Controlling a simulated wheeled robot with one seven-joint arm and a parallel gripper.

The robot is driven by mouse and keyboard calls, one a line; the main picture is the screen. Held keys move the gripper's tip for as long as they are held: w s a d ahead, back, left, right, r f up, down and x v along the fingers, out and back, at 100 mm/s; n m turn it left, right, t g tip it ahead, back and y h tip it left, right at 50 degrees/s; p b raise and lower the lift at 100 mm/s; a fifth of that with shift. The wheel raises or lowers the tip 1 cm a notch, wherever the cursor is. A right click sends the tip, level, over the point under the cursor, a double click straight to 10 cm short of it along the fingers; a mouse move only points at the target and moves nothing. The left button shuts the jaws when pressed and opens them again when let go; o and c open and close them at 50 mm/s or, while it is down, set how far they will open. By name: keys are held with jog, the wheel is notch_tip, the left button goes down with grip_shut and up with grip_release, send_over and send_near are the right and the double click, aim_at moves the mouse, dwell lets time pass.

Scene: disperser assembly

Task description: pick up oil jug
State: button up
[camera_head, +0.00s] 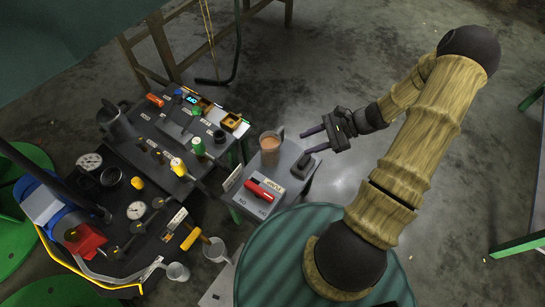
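A clear jug with brown liquid (270,151), likely the oil jug, stands upright on the small grey side table (241,198). My gripper (304,143) is to the right of the jug, with its two dark fingers spread apart and pointing left towards it. The fingers are open and empty, and a gap shows between the fingertips and the jug. In the picture the lower finger shows just above a dark block on the same table. The jug's far side is hidden.
A dark block (303,166) and a red-handled item (262,189) share the side table. The dark machine bench (165,205) with coloured parts is at the left. Clear empty-looking cups (214,250) stand below. The floor (300,60) behind my gripper is free.

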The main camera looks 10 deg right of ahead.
aim_at(274, 145)
jog(key=w+d+f+m+t+y+b, duration=0.1)
jog(key=d+f+m+t+b, duration=0.1)
jog(key=f+t, duration=0.1)
jog(key=w+d+f+m+t+y+b, duration=0.1)
jog(key=w+d+f+m+t+b, duration=0.1)
jog(key=f+m+t, duration=0.1)
jog(key=w+d+f+m+t+b, duration=0.1)
jog(key=d+f+m+t+b, duration=0.1)
jog(key=f, duration=0.3)
jog(key=shift+w+d+m+t+y, duration=0.25)
jog(key=shift+d+m+t+y, duration=0.15)
jog(key=shift+d+m, duration=0.15)
jog(key=shift+d, duration=0.25)
jog(key=shift+w+r, duration=0.1)
jog(key=shift+a, duration=0.1)
jog(key=b+x, duration=0.5)
jog(key=x, duration=0.6)
jog(key=shift+w+a+b, duration=0.2)
jog(key=shift+w+b, duration=0.05)
jog(key=shift+b, duration=0.1)
jog(key=shift+w+a, duration=0.15)
jog(key=shift+a, duration=0.05)
jog(key=shift+r, duration=0.1)
